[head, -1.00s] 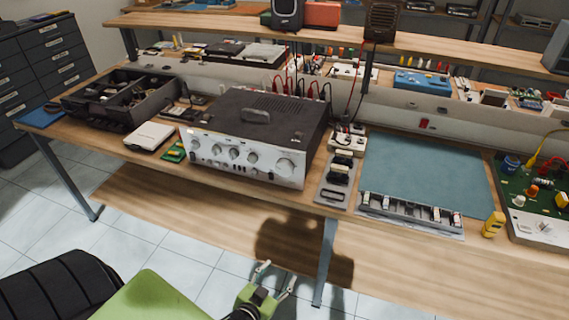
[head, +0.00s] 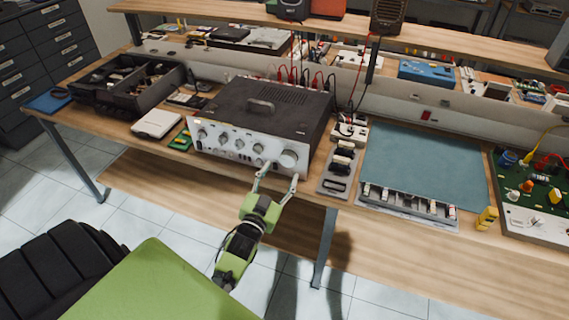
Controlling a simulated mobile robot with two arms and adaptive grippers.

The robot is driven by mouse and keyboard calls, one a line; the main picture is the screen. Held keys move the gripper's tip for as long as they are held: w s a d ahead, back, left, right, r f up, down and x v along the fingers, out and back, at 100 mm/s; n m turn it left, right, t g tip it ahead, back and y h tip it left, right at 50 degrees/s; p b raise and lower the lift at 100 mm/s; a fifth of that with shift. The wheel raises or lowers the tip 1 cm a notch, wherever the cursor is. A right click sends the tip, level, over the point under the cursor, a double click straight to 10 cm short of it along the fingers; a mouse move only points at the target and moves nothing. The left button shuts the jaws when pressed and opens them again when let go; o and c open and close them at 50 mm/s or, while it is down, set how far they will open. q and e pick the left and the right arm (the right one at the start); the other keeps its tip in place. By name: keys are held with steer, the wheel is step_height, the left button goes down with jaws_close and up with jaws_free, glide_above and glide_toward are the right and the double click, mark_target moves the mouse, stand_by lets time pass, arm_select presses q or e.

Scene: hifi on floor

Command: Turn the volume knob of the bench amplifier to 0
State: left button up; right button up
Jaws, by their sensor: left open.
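The bench amplifier (head: 266,110) is a dark box with a silver front panel, standing on the wooden bench. Its large round knob (head: 289,159) is at the right end of the panel, with several smaller knobs to its left. My left gripper (head: 278,178) is green with pale fingers. It is open in front of the panel's right part, its fingertips just below and to either side of the large knob. I cannot tell whether the fingers touch it. The knob's pointer mark is too small to read. My right gripper is not in view.
A black parts tray (head: 125,88), a white box (head: 156,123) and a small green board (head: 181,140) are left of the amplifier. A grey component holder (head: 336,186) and a blue-green mat (head: 425,160) are right of it. A black chair (head: 60,275) stands at lower left.

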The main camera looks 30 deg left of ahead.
mark_target(286, 162)
arm_select(q)
steer(key=shift+x, duration=2.2)
steer(key=c, duration=1.1)
